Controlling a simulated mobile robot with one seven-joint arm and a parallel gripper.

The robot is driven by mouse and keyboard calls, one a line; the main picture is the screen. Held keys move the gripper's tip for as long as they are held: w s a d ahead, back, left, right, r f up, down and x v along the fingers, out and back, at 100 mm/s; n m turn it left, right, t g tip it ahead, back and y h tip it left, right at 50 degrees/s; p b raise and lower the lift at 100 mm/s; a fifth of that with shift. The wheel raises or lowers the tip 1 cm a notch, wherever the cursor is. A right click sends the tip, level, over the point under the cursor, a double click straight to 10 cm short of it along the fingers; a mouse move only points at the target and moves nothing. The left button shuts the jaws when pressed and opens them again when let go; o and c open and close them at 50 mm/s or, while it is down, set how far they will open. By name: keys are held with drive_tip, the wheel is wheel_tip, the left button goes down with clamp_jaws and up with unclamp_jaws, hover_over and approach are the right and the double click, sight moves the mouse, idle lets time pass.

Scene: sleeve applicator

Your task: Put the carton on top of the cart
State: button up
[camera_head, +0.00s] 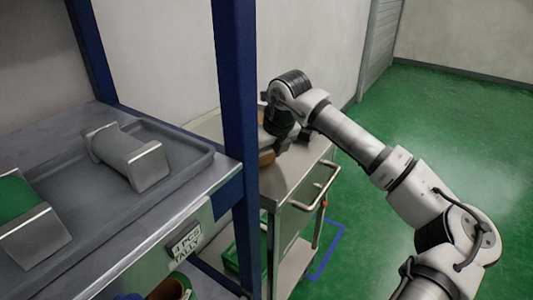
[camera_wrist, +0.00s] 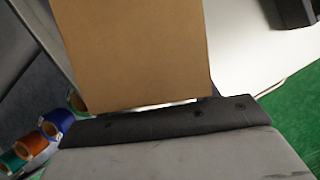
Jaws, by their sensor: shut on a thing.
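The brown carton (camera_wrist: 135,50) fills the upper middle of the wrist view, right against the dark edge of my gripper (camera_wrist: 165,123). My gripper is shut on it. In the head view the gripper (camera_head: 279,122) is over the cart (camera_head: 290,172), and a small brown part of the carton (camera_head: 266,158) shows beside the blue post, which hides the rest. The cart's pale top (camera_wrist: 245,50) lies beside and beyond the carton in the wrist view. I cannot tell whether the carton touches the cart top.
A blue shelf post (camera_head: 235,100) stands close to the left of my gripper. The shelf holds a grey tray (camera_head: 190,165) with metal-ended parts. The cart has a handle (camera_head: 325,185) on its right. A dark object (camera_wrist: 297,12) sits on its top. Green floor at right is clear.

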drive_tip(key=o, duration=1.2)
drive_tip(key=shift+f, duration=0.1)
drive_tip(key=shift+c, duration=0.2)
drive_tip(key=shift+d+r, duration=0.1)
drive_tip(key=shift+r, duration=0.35)
drive_tip(key=v, duration=1.1)
drive_tip(key=shift+r, duration=0.2)
drive_tip(key=shift+s, duration=0.15)
